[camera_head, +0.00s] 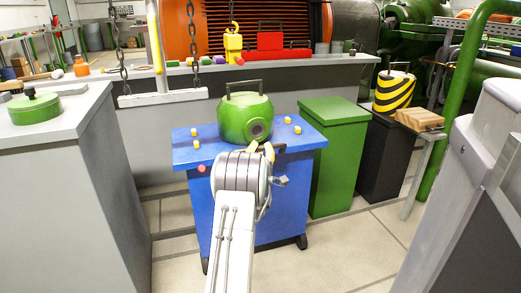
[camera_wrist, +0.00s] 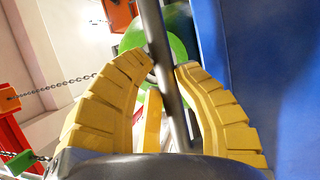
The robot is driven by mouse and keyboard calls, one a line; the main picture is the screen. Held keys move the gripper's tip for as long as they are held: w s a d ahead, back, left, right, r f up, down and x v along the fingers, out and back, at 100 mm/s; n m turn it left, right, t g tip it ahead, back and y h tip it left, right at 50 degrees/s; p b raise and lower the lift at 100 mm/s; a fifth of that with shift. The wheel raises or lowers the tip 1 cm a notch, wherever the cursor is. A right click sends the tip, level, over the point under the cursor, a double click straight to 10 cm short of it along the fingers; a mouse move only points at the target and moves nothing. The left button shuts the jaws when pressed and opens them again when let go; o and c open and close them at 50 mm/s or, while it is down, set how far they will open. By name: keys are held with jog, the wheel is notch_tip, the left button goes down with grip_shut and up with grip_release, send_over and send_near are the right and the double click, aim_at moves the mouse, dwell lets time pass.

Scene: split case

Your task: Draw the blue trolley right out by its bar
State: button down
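The blue trolley (camera_head: 198,153) stands on the floor with its table-like top level. A green rounded housing (camera_head: 243,118) with a dark handle sits on it. My gripper (camera_head: 262,149) is at the trolley's near edge, beside its grey bar (camera_head: 280,148). In the wrist view, the bar (camera_wrist: 158,40) runs between the yellow fingers of my gripper (camera_wrist: 163,66). The fingertips curve close to both sides of the bar, with gaps lower down. Whether they press on it is unclear. My arm hides part of the trolley's front.
A grey counter (camera_head: 70,120) with a green lid (camera_head: 34,107) stands left. A green cabinet (camera_head: 337,150) and a dark stand (camera_head: 384,155) are close on the right. Chains hold a white beam (camera_head: 165,97) behind. Tiled floor (camera_head: 180,268) is open in front.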

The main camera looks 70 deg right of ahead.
jog(key=c, duration=0.9)
grip_release()
jog(key=shift+d+r, duration=0.1)
jog(key=shift+d, duration=0.05)
jog(key=v, duration=1.2)
